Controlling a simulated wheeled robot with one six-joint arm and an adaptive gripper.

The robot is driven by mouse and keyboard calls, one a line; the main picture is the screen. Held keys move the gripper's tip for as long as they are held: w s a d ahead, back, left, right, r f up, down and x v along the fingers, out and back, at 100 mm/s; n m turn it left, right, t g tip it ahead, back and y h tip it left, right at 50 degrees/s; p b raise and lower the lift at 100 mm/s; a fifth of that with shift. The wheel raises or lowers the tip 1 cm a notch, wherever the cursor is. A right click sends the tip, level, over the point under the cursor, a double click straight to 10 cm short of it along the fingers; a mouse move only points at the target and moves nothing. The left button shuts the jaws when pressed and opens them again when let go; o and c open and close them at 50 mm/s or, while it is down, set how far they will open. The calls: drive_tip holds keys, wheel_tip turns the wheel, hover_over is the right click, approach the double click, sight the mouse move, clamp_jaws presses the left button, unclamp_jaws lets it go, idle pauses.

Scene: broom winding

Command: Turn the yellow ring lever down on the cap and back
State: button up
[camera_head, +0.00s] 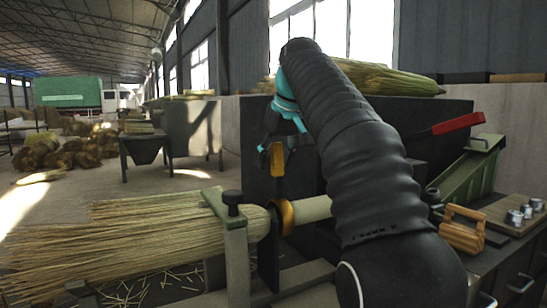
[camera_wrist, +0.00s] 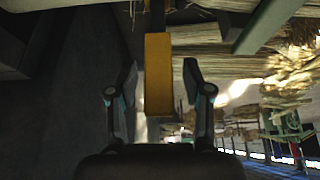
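The yellow ring (camera_head: 286,217) sits around the broom's neck, next to a dark upright plate. Its yellow lever (camera_head: 277,158) points up in the head view. My gripper (camera_head: 278,146) is above the ring, at the lever's upper end. In the wrist view, the lever (camera_wrist: 158,75) runs between the two dark fingers of my gripper (camera_wrist: 158,88), with a gap on each side. The gripper is open and not closed on it. I cannot make out the cap clearly in either view.
A straw broom (camera_head: 140,235) lies through a grey clamp post (camera_head: 236,260) with a black knob. To the right are a red handle (camera_head: 458,124), a green sloped chute (camera_head: 465,175) and a wooden block (camera_head: 462,230). A dark cabinet stands behind my arm.

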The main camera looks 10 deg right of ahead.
sight(278, 145)
drive_tip(key=shift+v, duration=2.55)
drive_tip(key=s+d, duration=0.3)
drive_tip(key=s, duration=0.8)
drive_tip(key=shift+s+d, duration=0.2)
drive_tip(key=shift+d, duration=0.15)
